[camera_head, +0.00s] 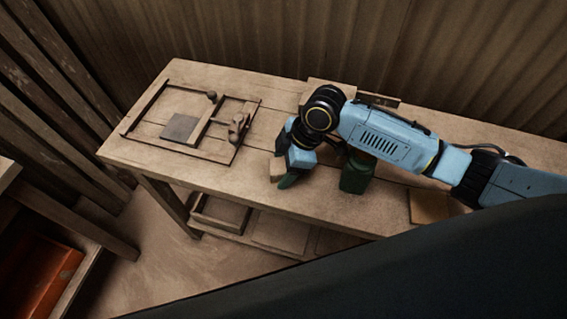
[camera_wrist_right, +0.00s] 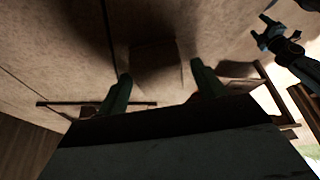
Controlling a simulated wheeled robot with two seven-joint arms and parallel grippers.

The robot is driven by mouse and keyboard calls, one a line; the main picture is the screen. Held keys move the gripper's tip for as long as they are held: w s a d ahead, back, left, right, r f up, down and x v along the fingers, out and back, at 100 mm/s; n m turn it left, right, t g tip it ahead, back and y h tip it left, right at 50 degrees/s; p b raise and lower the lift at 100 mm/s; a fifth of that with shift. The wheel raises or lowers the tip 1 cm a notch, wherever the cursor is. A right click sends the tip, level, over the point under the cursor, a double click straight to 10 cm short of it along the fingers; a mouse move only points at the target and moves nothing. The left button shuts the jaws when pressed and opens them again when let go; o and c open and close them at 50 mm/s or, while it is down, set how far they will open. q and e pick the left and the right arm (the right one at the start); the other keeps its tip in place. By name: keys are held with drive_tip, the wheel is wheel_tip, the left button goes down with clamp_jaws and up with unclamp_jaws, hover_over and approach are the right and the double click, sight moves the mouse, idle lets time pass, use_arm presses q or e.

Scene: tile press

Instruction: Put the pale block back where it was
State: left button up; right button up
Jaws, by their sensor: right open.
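The pale block (camera_head: 276,168) stands on the wooden table, just left of my right gripper (camera_head: 288,178) in the head view. That gripper is open, low over the table, its green fingers partly hiding the block. In the right wrist view, my right gripper (camera_wrist_right: 160,86) has its two fingers wide apart. A dim, shaded block-like shape (camera_wrist_right: 154,62) lies between and beyond them; contact cannot be told.
A wooden frame (camera_head: 243,139) with a dark grey tile (camera_head: 180,127), a knob (camera_head: 211,96) and a brown handle (camera_head: 238,125) is at the table's left. A dark green container (camera_head: 356,177) stands right of my gripper. A tan piece (camera_head: 426,206) lies farther right, partly hidden.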

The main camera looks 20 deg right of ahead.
use_arm(q)
drive_tip(key=shift+d+r+p, duration=0.25)
drive_tip(key=shift+r+p, duration=0.25)
drive_tip(key=shift+r, duration=0.05)
drive_tip(key=shift+d+r+p, duration=0.25)
drive_tip(key=shift+r+p, duration=0.25)
use_arm(e)
drive_tip(key=v, duration=1.2)
use_arm(q)
drive_tip(key=shift+a, duration=0.1)
use_arm(e)
drive_tip(key=shift+f, duration=0.1)
